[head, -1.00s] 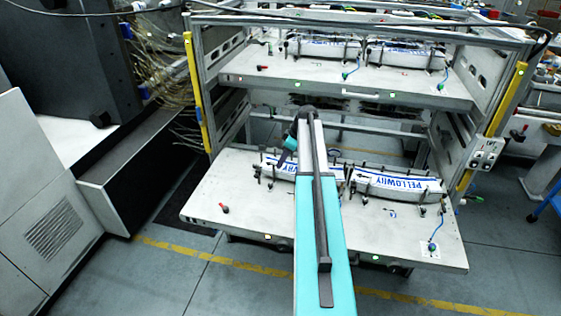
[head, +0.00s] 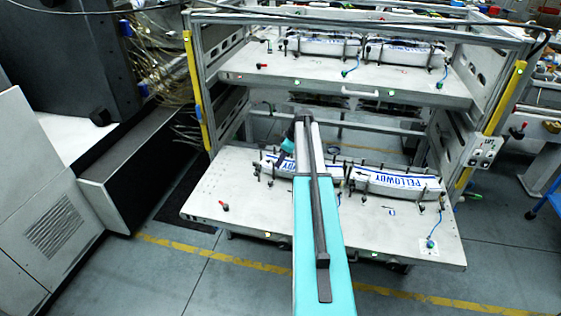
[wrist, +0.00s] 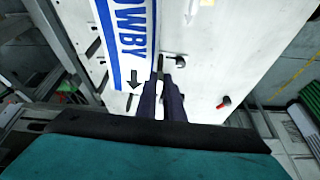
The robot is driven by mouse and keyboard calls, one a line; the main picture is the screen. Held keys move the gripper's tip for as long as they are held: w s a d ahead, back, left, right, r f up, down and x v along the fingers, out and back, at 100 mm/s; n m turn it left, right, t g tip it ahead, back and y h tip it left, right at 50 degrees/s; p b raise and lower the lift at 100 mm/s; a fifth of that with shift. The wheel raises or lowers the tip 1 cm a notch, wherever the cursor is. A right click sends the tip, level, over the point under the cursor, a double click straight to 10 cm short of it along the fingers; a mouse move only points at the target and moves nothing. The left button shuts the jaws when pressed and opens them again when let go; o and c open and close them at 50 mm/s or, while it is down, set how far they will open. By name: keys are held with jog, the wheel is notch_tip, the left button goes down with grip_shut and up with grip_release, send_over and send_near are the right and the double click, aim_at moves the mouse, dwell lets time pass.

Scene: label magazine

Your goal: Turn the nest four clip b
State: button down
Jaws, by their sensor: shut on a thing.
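The lower shelf (head: 235,205) of the rack holds white label stacks with blue print. The left stack (head: 270,167) is partly hidden by my arm; the right stack (head: 395,184) lies between small dark clips. In the wrist view, the end of a label stack (wrist: 128,35) with a blue border lies beside my gripper (wrist: 161,82). In the head view my arm hides the fingertips.
The upper shelf (head: 320,84) with more label stacks is above the lower one. A red-tipped knob (wrist: 223,102) stands on the bare board right of my gripper. Yellow-edged rack posts (head: 505,98) stand at both sides.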

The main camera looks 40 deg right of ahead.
jog(key=shift+a+f+m+b, duration=0.1)
jog(key=shift+a+m+b, duration=0.05)
jog(key=shift+m+b, duration=0.45)
jog(key=shift+w+a+m+g+h+b, duration=0.25)
jog(key=shift+a+m+h+b, duration=0.75)
jog(key=shift+m, duration=1.75)
jog(key=shift+w+a+m+g+h+b, duration=0.3)
jog(key=shift+m+h+b, duration=0.75)
jog(key=shift+m+b, duration=1.4)
jog(key=shift+w+a+m+g+h+b, duration=0.2)
jog(key=shift+a+m+h+b, duration=0.75)
jog(key=shift+m, duration=2.15)
jog(key=shift+d, duration=0.2)
jog(key=c, duration=1.9)
grip_release()
jog(key=shift+o, duration=0.2)
